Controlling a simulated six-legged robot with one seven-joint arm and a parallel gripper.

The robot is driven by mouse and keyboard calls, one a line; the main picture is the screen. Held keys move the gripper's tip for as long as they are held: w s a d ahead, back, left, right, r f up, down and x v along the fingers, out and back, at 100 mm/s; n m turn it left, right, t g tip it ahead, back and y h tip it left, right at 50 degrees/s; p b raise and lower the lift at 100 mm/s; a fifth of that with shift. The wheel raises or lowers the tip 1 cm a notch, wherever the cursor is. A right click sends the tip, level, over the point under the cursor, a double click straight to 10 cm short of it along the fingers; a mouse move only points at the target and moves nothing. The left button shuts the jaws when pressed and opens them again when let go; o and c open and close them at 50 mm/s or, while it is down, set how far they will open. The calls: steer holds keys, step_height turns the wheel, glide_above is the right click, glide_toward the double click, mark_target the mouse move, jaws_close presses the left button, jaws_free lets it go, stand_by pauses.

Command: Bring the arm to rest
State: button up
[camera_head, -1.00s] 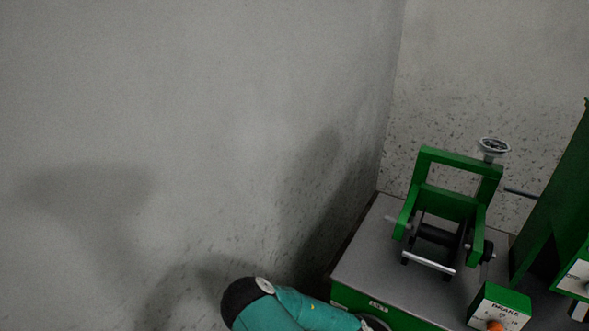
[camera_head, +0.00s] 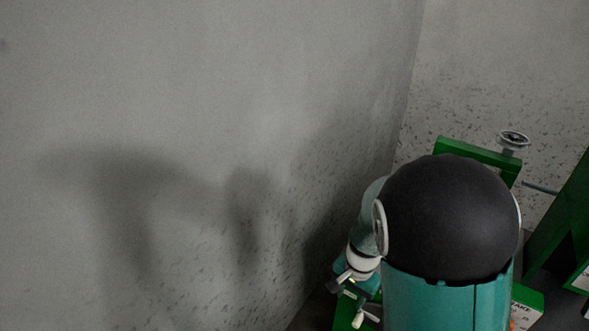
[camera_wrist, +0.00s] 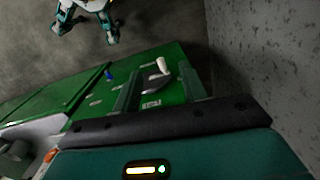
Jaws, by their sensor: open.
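My arm shows large in the head view as a black dome and teal links at the lower right. I cannot tell the distance between fingers and lever.
The green frame (camera_head: 478,152) of a machine stands behind my arm, mostly hidden, with a handwheel (camera_head: 513,138) above it. A tall green stand (camera_head: 562,215) is at the right. A bare grey wall (camera_head: 200,120) fills the left. A small blue part (camera_wrist: 108,74) sits on the panel.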

steer(key=s+r+n+t, duration=0.2)
steer(key=s+r, duration=0.2)
steer(key=r, duration=0.4)
steer(key=s+d+r+n+t, duration=0.1)
steer(key=s+r+n+t, duration=0.1)
steer(key=s+r, duration=0.3)
steer(key=s+r+n+t, duration=0.1)
steer(key=s+r+n, duration=0.2)
steer(key=r, duration=1)
steer(key=shift+s+d+r+n+t+h, duration=0.2)
steer(key=shift+s+n+t+h, duration=0.15)
steer(key=shift+s, duration=0.8)
